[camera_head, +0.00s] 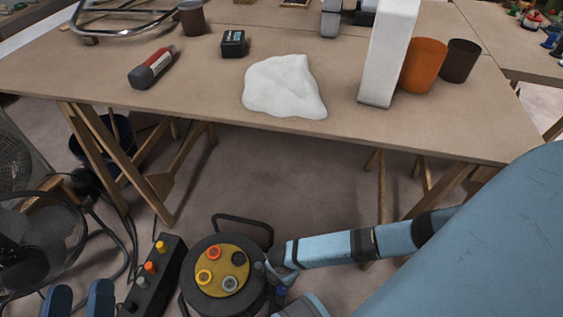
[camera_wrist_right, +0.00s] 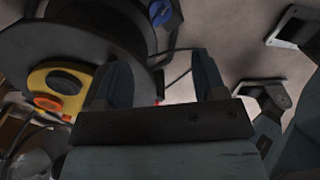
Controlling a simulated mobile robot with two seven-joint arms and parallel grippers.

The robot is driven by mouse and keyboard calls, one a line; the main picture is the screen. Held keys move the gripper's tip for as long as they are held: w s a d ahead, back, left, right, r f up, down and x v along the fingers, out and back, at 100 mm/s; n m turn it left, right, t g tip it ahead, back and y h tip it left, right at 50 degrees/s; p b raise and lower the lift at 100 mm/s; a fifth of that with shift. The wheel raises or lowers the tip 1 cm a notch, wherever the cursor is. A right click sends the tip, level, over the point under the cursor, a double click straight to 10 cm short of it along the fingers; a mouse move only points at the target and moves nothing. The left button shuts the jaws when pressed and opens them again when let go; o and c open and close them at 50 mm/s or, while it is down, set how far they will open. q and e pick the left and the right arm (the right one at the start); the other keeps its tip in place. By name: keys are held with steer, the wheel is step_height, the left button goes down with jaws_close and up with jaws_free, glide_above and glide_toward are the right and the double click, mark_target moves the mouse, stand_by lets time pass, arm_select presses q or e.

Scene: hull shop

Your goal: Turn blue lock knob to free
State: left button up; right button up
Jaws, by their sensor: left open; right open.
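The blue lock knob (camera_wrist_right: 165,13) shows at the top of the right wrist view, beside the rim of the black cable reel (camera_wrist_right: 75,45). The reel (camera_head: 214,250) stands on the floor in the head view, with a yellow socket plate on top. My right gripper (camera_wrist_right: 158,75) is open; its two fingers are apart, with the knob beyond them and no contact visible. In the head view my right arm reaches to the reel's right side, and its fingers are hard to make out. My left gripper (camera_head: 79,299) is open and empty at the bottom left edge.
A power strip (camera_head: 155,275) lies just left of the reel. A fan (camera_head: 45,235) and loose cables are farther left. The trestle table (camera_head: 210,85) behind carries a white cloth-like lump (camera_head: 285,86), a red-grey bottle (camera_head: 152,68) and an orange cup (camera_head: 423,65).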

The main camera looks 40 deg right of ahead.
mark_target(282, 288)
arm_select(q)
steer(key=shift+r, duration=0.2)
arm_select(e)
steer(key=shift+r, duration=0.35)
arm_select(q)
steer(key=shift+f, duration=0.15)
arm_select(e)
steer(key=shift+f, duration=0.1)
step_height(282, 288, down, 4)
steer(key=m+b, duration=0.7)
steer(key=m, duration=1.1)
step_height(282, 288, down, 9)
steer(key=b, duration=0.5)
steer(key=shift+b, duration=0.35)
arm_select(q)
steer(key=w+a+f+m+g, duration=0.1)
steer(key=w+f+m, duration=0.2)
steer(key=f+m, duration=0.2)
step_height(282, 288, down, 4)
steer(key=shift+w+r+h, duration=0.15)
steer(key=shift+h, duration=0.15)
arm_select(e)
steer(key=shift+f, duration=0.4)
arm_select(q)
steer(key=shift+a, duration=0.1)
